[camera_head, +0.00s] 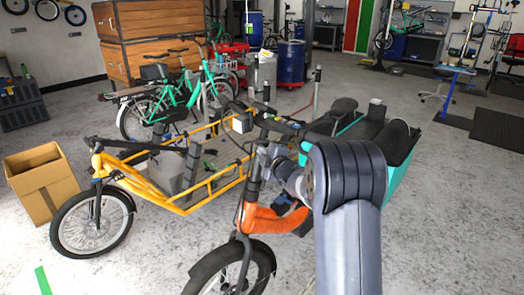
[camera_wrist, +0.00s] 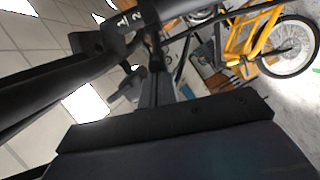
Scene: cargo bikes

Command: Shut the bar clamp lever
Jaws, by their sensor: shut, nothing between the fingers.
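The orange cargo bike (camera_head: 268,222) stands at front centre, with its dark handlebar and stem at the top. In the wrist view the black handlebar (camera_wrist: 60,70) runs diagonally across the upper left, with a part bearing small white digits (camera_wrist: 128,20). I cannot clearly make out the clamp lever in either view. My gripper (camera_head: 270,152) is close to the stem just below the handlebar, partly hidden by my own arm. In the wrist view my gripper's grey fingers (camera_wrist: 156,78) are together and point at the bar area, with nothing held. I cannot tell whether they touch it.
A yellow cargo bike (camera_head: 185,208) stands close at left, and it also shows in the wrist view (camera_wrist: 262,35). A cardboard box (camera_head: 42,185) is at far left. Bare floor lies at lower right.

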